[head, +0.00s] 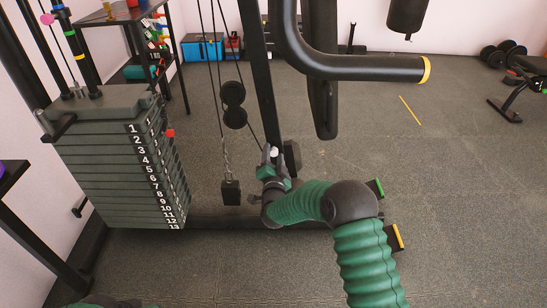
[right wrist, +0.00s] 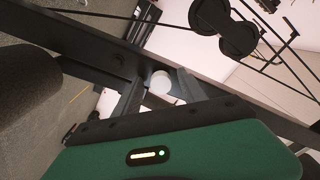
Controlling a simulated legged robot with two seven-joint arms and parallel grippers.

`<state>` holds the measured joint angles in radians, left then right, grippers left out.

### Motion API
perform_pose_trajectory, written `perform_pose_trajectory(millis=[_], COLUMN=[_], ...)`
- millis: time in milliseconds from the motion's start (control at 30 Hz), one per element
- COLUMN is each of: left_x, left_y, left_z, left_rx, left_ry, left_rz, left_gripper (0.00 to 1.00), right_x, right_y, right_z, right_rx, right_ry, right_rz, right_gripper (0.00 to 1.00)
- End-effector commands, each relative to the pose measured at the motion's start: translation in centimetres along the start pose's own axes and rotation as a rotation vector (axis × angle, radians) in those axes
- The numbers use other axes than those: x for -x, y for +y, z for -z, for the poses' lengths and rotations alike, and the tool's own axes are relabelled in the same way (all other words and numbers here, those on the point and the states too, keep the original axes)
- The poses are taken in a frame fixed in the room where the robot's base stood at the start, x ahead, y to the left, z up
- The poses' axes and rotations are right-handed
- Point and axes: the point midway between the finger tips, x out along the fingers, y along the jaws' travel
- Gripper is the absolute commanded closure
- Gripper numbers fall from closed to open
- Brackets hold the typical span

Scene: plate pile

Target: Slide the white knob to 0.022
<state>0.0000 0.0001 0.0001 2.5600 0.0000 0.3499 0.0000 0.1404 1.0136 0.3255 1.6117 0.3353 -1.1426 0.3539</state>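The white knob (head: 274,152) is on the dark upright post of the weight machine, near the middle of the head view. In the right wrist view the round white knob (right wrist: 161,82) shows between the two fingers of my right gripper (right wrist: 160,92). The fingers stand apart, one on each side of the knob, with a small gap visible on each side. In the head view my right gripper (head: 273,163) is at the knob, and its fingers are partly hidden there. My left gripper is out of view.
A numbered weight stack (head: 120,165) with a red pin stands at the left. Black pulleys (head: 233,104) and cables hang between it and the post. A padded bar (head: 360,68) reaches out above my right arm. Open floor (head: 450,170) lies at the right.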

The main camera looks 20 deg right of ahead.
Motion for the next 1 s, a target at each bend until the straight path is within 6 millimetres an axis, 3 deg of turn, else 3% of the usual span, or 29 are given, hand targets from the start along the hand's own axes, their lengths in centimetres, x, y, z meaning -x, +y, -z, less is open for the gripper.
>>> perform_pose_trajectory(millis=[33, 367, 1000], left_x=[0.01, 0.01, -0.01], left_y=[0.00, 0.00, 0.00], left_z=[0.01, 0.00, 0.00], left_rx=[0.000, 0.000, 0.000], left_ry=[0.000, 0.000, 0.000], left_rz=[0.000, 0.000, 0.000], left_gripper=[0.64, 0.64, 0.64], right_x=[0.02, 0.04, 0.04], right_y=[0.00, 0.06, 0.17], right_z=[-0.01, -0.03, -0.04], right_rx=[0.000, 0.000, 0.001], right_ry=[0.000, 0.000, 0.000], right_rz=[0.000, -0.001, -0.003], right_gripper=[0.56, 1.00, 1.00])
